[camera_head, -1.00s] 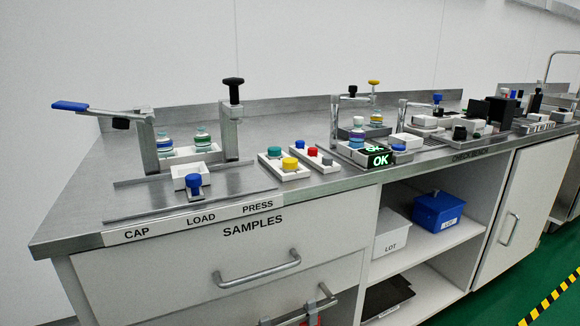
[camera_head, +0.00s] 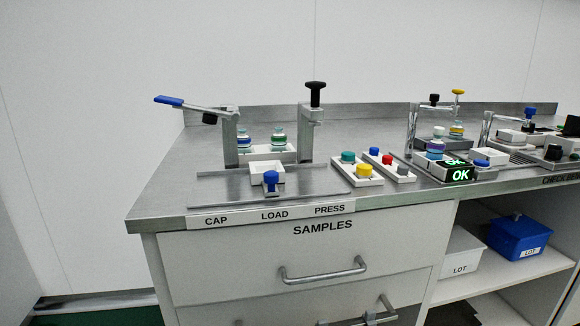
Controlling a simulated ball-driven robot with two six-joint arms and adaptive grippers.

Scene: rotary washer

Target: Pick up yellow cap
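Left stands the press station with a blue lever (camera_head: 168,100), a black knob (camera_head: 315,88) and vials (camera_head: 278,139). A green OK display (camera_head: 460,174) stands to the right.

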